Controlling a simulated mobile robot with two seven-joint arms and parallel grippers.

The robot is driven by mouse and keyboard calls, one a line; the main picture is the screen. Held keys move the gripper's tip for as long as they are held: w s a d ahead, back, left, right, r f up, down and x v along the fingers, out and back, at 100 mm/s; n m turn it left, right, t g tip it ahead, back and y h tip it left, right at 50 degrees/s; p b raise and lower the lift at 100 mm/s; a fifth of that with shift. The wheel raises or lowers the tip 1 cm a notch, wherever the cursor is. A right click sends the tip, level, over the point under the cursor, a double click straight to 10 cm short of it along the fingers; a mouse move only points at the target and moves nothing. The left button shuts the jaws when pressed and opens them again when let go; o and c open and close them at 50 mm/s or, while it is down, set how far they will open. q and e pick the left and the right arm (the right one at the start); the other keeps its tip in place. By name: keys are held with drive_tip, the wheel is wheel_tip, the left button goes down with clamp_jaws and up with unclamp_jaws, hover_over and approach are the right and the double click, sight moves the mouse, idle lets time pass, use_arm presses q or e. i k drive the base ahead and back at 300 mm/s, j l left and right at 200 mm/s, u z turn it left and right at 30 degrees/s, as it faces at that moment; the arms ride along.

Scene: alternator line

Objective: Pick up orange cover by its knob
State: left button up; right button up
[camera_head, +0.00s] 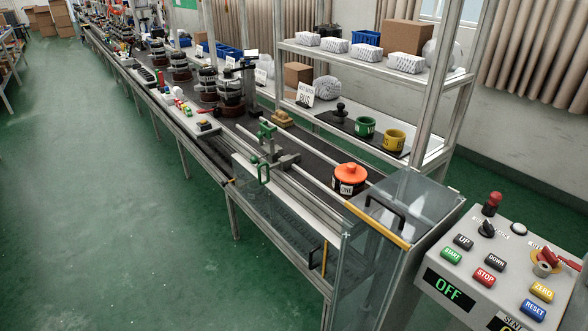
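The orange cover (351,173) with a small round knob (350,167) on top sits on a dark cylindrical part (348,187) with a white label. This stands on the dark line bed, just behind the glass enclosure at the near end. Neither of my grippers shows in the head view.
A glass enclosure (383,240) with a black handle and a yellow edge stands in front of the cover. A control panel (497,262) with several buttons is at the lower right. Rails and a green clamp (264,172) lie left.

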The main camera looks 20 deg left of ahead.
sight(350, 172)
drive_tip(key=u, duration=0.35)
drive_tip(key=i+j+z, duration=0.2)
drive_tip(key=i+j, duration=0.2)
drive_tip(key=j, duration=0.2)
drive_tip(key=i+j+z, duration=0.25)
drive_tip(key=i+j, duration=0.15)
drive_tip(key=j, duration=0.25)
drive_tip(key=i+j+z, duration=0.1)
drive_tip(key=j, duration=0.25)
drive_tip(key=i+j+z, duration=0.1)
drive_tip(key=j, duration=0.3)
drive_tip(key=i, duration=0.1)
